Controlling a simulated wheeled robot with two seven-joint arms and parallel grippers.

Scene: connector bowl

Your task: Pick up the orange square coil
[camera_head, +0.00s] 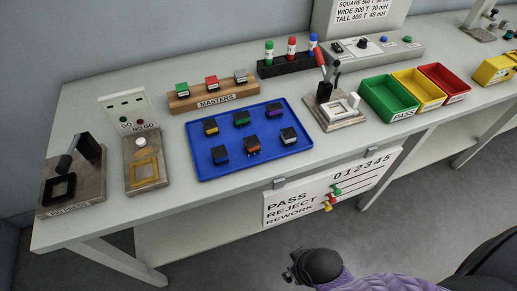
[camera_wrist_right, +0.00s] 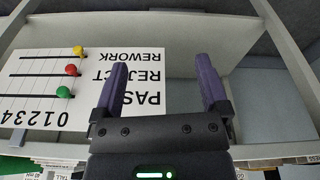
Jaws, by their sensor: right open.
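The orange square coil (camera_head: 251,146) is a small dark block with an orange band. It sits in the front row, middle, of the blue tray (camera_head: 208,174), among several similar coils with other colours. My right gripper (camera_wrist_right: 163,80) is open in the right wrist view, its two purple fingers apart with nothing between them. In the head view my right arm is at the bottom, below the table's front edge and well away from the tray. The orange coil does not show in the wrist view. My left gripper is not in view.
A white PASS/REJECT/REWORK board (camera_head: 320,190) hangs from the table's front edge. A fixture with a red lever (camera_head: 332,118) stands right of the tray, with green, yellow and red bins (camera_head: 392,98) beyond. A NO GO gauge (camera_head: 145,170) is left, the MASTERS rack (camera_head: 213,97) behind.

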